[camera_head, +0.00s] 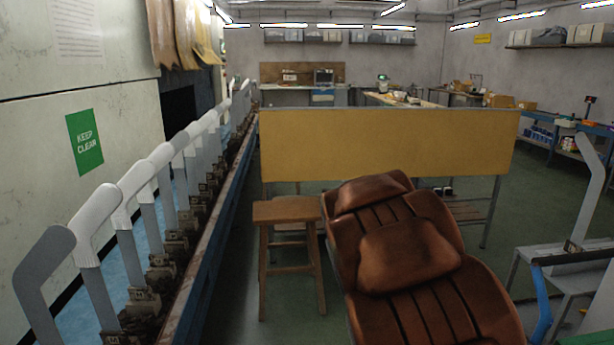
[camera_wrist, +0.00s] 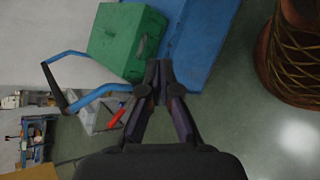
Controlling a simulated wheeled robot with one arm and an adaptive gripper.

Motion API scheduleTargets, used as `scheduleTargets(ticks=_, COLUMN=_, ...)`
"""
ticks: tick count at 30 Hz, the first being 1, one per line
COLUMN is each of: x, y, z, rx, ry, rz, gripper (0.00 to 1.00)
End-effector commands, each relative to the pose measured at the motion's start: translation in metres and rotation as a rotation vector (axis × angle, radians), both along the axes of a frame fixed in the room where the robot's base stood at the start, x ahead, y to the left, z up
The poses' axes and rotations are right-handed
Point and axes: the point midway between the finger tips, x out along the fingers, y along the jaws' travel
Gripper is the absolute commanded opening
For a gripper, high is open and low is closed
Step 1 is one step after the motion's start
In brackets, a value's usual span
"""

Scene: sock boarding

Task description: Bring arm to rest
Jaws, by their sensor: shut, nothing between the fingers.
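My gripper (camera_wrist: 159,72) shows in the wrist view, with its dark fingers closed together and nothing between them. It hangs above a green floor (camera_wrist: 235,130), in front of a blue surface (camera_wrist: 205,40) and a green box (camera_wrist: 127,38). The gripper is not visible in the head view, and my arm's full posture cannot be told.
A brown leather chair (camera_head: 410,257) stands in the middle, beside a wooden stool (camera_head: 290,212). A row of grey sock boards (camera_head: 95,215) runs along the left. A yellow panel (camera_head: 385,145) stands behind. A grey stand (camera_head: 565,268) is at right. Some green floor is open.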

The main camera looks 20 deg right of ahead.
Motion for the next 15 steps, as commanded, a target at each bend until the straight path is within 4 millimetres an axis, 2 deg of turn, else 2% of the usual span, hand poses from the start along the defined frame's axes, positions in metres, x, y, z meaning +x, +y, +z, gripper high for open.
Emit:
scheduleTargets(ticks=1, x=-0.006, y=0.013, z=0.011, rx=0.029, ry=-0.04, rz=-0.002, gripper=0.0)
scheduleTargets(ticks=8, x=-0.024, y=0.073, z=0.018, rx=0.181, ry=-0.202, rz=-0.013, gripper=0.0)
scheduleTargets(ticks=15, x=-0.041, y=0.142, z=0.029, rx=0.357, ry=-0.356, rz=-0.015, gripper=0.0)
